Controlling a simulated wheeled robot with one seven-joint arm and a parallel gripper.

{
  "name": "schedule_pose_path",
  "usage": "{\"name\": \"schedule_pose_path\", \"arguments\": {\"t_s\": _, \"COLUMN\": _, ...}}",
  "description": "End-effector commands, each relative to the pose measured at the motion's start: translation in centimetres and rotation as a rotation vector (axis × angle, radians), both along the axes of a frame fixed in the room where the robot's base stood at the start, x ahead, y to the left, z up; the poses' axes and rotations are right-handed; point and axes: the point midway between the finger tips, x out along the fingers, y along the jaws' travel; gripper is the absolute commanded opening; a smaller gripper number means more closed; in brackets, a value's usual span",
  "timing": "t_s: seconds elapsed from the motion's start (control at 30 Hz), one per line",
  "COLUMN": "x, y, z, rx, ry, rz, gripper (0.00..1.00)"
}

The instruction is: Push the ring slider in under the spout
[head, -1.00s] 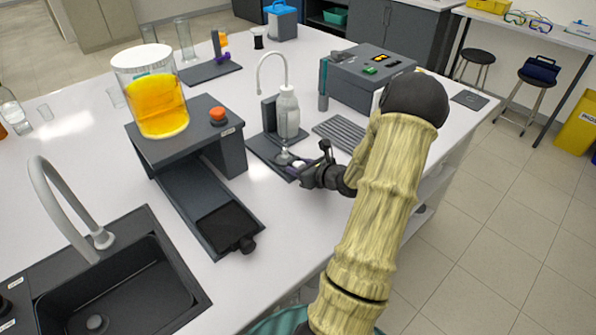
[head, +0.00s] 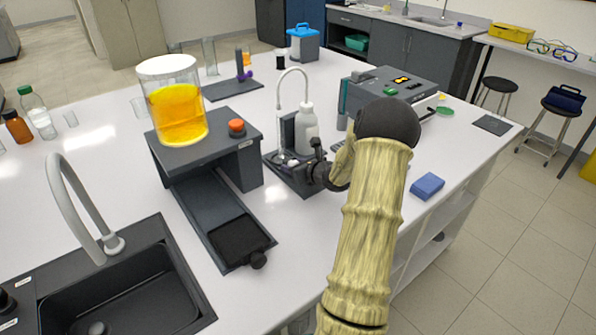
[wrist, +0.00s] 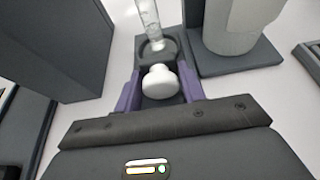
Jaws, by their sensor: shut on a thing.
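The ring slider is a dark ring (wrist: 170,51) with a white knob (wrist: 158,82) in front. It sits on the dark dispenser stand (head: 297,181). A clear glass tube (wrist: 148,22) stands upright in the ring. My gripper (wrist: 160,88) is shut on the white knob, a purple finger on each side; it also shows in the head view (head: 312,172) at the stand's front. The pale curved spout (head: 279,105) comes from the white bottle (head: 306,130) and drops to the left. In the head view the glass tube looks roughly below its end; exact alignment is unclear.
A dark platform (head: 215,150) with a jar of orange liquid (head: 178,112) stands left of the stand. A grey machine (head: 395,88) stands behind my arm. A blue block (head: 427,186) lies to the right. A sink (head: 125,285) is at front left.

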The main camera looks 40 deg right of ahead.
Motion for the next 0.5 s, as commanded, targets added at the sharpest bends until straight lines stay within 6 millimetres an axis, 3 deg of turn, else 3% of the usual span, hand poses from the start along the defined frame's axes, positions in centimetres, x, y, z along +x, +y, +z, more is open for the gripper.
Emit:
{"name": "schedule_pose_path", "arguments": {"t_s": 0.2, "x": 0.22, "y": -0.02, "z": 0.34, "rx": 0.000, "ry": -0.008, "rz": -0.001, "gripper": 0.00}}
{"name": "schedule_pose_path", "arguments": {"t_s": 0.23, "x": 0.24, "y": -0.01, "z": 0.36, "rx": 0.000, "ry": -0.008, "rz": -0.001, "gripper": 0.44}}
{"name": "schedule_pose_path", "arguments": {"t_s": 0.3, "x": 0.23, "y": 0.00, "z": 0.34, "rx": 0.000, "ry": -0.008, "rz": 0.000, "gripper": 0.56}}
{"name": "schedule_pose_path", "arguments": {"t_s": 0.5, "x": 0.17, "y": 0.06, "z": 0.24, "rx": -0.001, "ry": -0.005, "rz": 0.001, "gripper": 0.56}}
